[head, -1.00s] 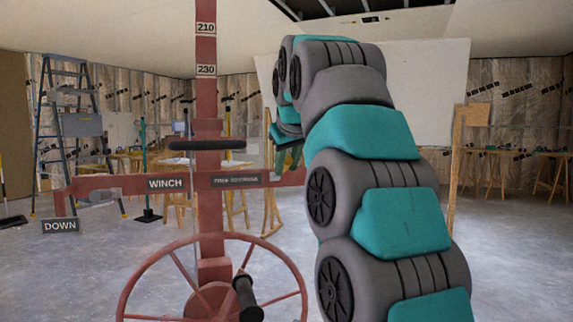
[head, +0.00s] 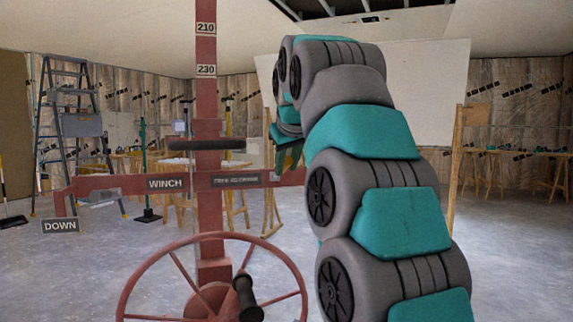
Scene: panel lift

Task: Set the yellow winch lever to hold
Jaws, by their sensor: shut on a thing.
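The red winch stand (head: 207,110) rises left of centre, with a crossbar (head: 120,183) labelled WINCH (head: 166,183) and a spoked red handwheel (head: 150,262) with a black grip (head: 247,297). A sign reading DOWN (head: 60,226) hangs at the crossbar's left end. I cannot make out the yellow winch lever. My gripper (head: 284,150) is at the far end of my teal and grey arm, by the right part of the crossbar, mostly hidden behind the arm. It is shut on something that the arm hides.
A black horizontal bar (head: 185,144) crosses the mast above the crossbar. A stepladder (head: 70,130) stands at the far left. Wooden trestles (head: 237,205) and tables stand at the back. A large pale panel (head: 430,85) is behind my arm. Concrete floor (head: 515,255) is clear at right.

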